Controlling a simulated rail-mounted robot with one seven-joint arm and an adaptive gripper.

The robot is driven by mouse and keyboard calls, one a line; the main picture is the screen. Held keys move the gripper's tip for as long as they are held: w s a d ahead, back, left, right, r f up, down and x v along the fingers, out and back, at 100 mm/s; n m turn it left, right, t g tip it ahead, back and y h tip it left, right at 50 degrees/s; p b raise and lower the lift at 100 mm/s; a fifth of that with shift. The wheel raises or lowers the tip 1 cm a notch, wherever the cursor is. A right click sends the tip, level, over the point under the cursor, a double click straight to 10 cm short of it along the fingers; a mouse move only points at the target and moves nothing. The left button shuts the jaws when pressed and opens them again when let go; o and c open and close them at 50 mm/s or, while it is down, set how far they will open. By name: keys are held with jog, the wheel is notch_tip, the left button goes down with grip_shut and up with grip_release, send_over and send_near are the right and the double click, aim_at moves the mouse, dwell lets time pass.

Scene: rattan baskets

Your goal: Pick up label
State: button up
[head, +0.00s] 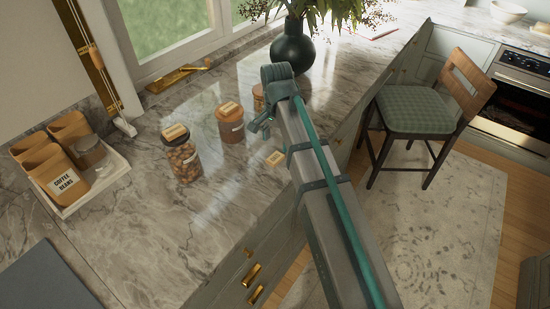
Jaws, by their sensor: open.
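A small cream label with a tan border (275,158) lies flat on the marble counter, just left of my arm. Another label (175,131) rests on the lid of the dark-topped glass jar (184,160), and one more (229,107) is on the lid of the brown jar (231,125). My gripper (259,127) is open above the counter, right of the brown jar and higher in the picture than the loose label. It appears empty and apart from the labels. Its far side is hidden by my arm.
A third jar (258,98) stands partly hidden behind my gripper. A white tray (110,180) with canisters is at the left. A dark vase with a plant (293,50) stands behind. A chair (415,110) is at the right. The counter in front of the jars is clear.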

aim_at(278, 155)
jog(key=shift+w+d+f+p, duration=0.15)
jog(key=shift+f+p, duration=0.15)
jog(key=shift+f, duration=0.4)
jog(key=shift+s+d+f+p, duration=0.1)
jog(key=shift+f+p, duration=0.2)
jog(key=shift+f, duration=0.4)
jog(key=shift+w+d+f+p, duration=0.15)
jog(key=shift+f+p, duration=0.15)
jog(key=shift+f, duration=1.05)
jog(key=c, duration=0.9)
